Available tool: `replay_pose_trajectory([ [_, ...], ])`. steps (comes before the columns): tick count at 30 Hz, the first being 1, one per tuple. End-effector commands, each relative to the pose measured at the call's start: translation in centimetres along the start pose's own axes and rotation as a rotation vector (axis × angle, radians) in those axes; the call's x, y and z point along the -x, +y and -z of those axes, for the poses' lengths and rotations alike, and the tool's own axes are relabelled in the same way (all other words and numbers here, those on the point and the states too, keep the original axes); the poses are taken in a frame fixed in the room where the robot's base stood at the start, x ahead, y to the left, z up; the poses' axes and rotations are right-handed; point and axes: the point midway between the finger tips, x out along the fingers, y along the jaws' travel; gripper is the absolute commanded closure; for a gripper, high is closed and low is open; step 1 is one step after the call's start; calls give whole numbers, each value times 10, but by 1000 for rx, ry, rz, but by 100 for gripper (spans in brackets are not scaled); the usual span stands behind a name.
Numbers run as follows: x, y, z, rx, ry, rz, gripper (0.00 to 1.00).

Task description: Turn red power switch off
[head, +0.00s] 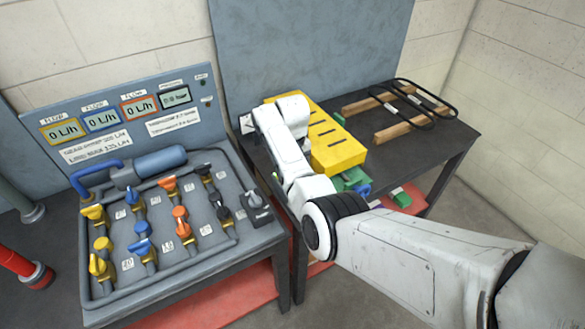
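I cannot make out a red power switch in the head view. A grey rotary switch on a small black box (256,205) sits at the right edge of the left-hand panel table. My white arm reaches in from the lower right, bends at a black-ringed joint, and runs up over the right-hand table beside the yellow slotted block (338,151). My gripper's fingers do not show; the arm's far end hides them. Green motor-like parts (352,179), one with a blue end, lie partly hidden behind my arm, below the yellow block.
The left table holds a valve panel (205,233) with yellow, blue, orange and black handles, a blue-grey cylinder (160,161) and flow displays (101,118) behind. On the dark right table (440,150) lie wooden bars (405,127) and black loops. A grey board (300,50) stands behind.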

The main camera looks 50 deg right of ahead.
Motion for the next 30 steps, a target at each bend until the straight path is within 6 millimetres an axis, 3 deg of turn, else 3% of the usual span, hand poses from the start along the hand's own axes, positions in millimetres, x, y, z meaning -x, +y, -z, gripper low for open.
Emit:
replay_pose_trajectory([
  [11, 2, 0, 2, 7, 6, -1, 100],
  [12, 2, 0, 2, 7, 6, -1, 83],
  [19, 1, 0, 1, 6, 4, -1, 61],
  [30, 8, 0, 1, 5, 4, -1, 60],
])
